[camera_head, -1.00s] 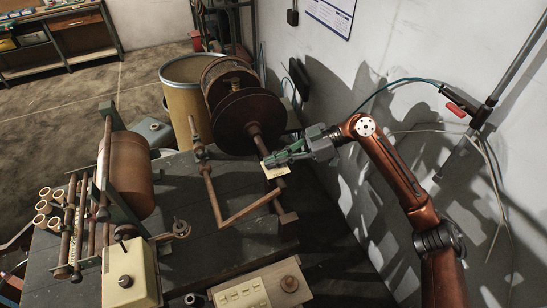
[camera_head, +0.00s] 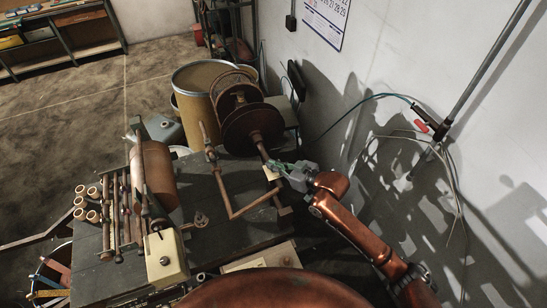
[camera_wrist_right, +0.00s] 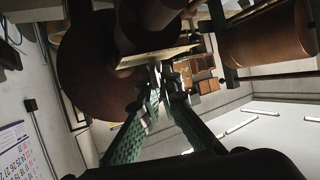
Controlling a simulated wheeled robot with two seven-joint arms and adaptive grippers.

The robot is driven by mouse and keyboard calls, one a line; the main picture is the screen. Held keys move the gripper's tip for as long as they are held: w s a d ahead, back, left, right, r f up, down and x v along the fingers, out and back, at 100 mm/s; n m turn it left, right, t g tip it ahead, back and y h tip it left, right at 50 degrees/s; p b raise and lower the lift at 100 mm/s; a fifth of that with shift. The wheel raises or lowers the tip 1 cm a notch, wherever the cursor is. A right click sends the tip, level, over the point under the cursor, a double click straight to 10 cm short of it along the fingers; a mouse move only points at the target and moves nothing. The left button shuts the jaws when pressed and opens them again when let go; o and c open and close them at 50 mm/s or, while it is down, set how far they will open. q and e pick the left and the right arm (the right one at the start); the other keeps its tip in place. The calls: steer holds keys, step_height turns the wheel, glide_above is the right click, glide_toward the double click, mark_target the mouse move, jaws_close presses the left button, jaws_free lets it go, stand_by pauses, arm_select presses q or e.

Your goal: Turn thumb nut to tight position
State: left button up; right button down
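The brown winding disc (camera_head: 252,128) stands at the back of the bench, with a rusty shaft (camera_head: 262,151) pointing forward from it. My right gripper (camera_head: 275,165) is at this shaft, just above a small cream tag (camera_head: 271,174). In the right wrist view, the green fingers of my right gripper (camera_wrist_right: 161,80) converge close together beside a cream plate (camera_wrist_right: 160,57) and dark round parts. Whether they touch or hold anything is unclear. I cannot pick out the thumb nut for certain; the fingers and shadow cover that spot. My left gripper is not in view.
A bent rusty bar (camera_head: 252,205) lies in front of the shaft. A brown roll (camera_head: 154,173) and a cream control box (camera_head: 165,257) stand left on the bench (camera_head: 215,232). A yellow drum (camera_head: 193,78) stands behind. The wall (camera_head: 390,60) is close on the right.

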steer(key=m+t+h+p, duration=0.1)
steer(key=p, duration=0.1)
steer(key=m+t+h+p, duration=0.1)
steer(key=m, duration=0.1)
steer(key=shift+s+a+f+h+p, duration=0.1)
steer(key=shift+s+f+h+p, duration=0.05)
steer(key=shift+h+p, duration=0.25)
steer(key=shift+f+m+t+h+p, duration=0.2)
steer(key=shift+m+t+h+p, duration=0.45)
steer(key=shift+m+h, duration=0.5)
steer(key=shift+d+f, duration=0.1)
steer(key=shift+d, duration=0.1)
steer(key=c, duration=2.2)
jaws_free()
steer(key=shift+w, duration=0.2)
steer(key=shift+r, duration=0.25)
steer(key=shift+s, duration=0.15)
steer(key=v, duration=1.1)
steer(key=shift+s, duration=0.4)
